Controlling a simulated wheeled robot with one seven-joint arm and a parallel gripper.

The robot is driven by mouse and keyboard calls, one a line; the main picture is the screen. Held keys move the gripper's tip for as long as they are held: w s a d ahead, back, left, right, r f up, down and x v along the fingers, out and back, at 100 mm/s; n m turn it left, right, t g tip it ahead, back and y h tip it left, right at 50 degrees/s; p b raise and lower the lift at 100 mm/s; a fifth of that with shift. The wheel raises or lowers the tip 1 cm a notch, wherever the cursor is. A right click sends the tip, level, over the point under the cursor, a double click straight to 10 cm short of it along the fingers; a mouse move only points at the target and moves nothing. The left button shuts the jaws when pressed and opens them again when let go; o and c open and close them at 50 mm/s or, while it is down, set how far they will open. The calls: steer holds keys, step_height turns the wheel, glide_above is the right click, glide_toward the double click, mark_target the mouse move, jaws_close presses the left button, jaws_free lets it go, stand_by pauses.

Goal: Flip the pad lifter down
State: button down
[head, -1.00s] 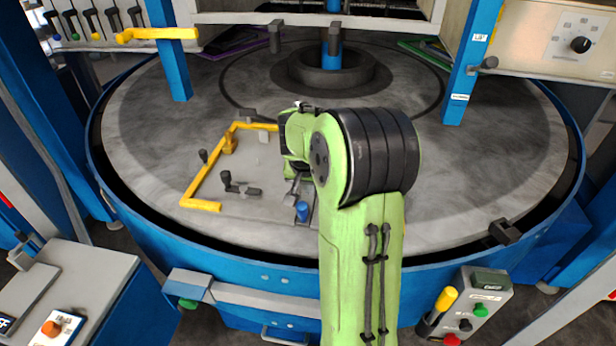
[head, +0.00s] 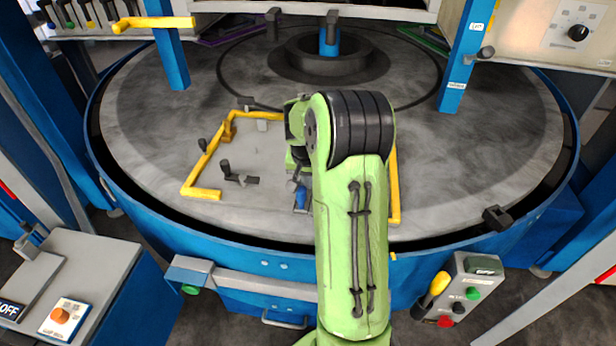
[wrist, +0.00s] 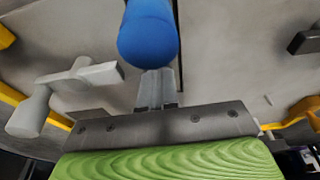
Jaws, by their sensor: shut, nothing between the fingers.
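A blue-ended handle (head: 301,197) stands at the near middle of the yellow-framed grey plate in the head view. In the wrist view its rounded blue end (wrist: 148,35) is large at the top centre. I cannot tell for sure whether it belongs to the pad lifter. My gripper (wrist: 157,80) is shut and empty, its fingertips right at the lower edge of the blue end in that picture. Whether they touch it I cannot tell. In the head view my arm hides most of the gripper and the plate's right part.
A yellow frame (head: 205,193) edges the plate. The round grey table (head: 470,160) is mostly clear on the right. A control box (head: 465,290) stands at front right.

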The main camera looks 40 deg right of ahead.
steer(key=shift+s+a+f, duration=0.1)
steer(key=shift+s+f, duration=0.05)
steer(key=r+p, duration=0.2)
steer(key=r, duration=0.1)
steer(key=r+p, duration=0.2)
steer(key=shift+w, duration=0.25)
steer(key=v, duration=0.9)
steer(key=shift+d+r+p, duration=0.25)
steer(key=shift+d+p, duration=0.05)
steer(key=shift+d, duration=0.05)
steer(key=shift+w, duration=0.1)
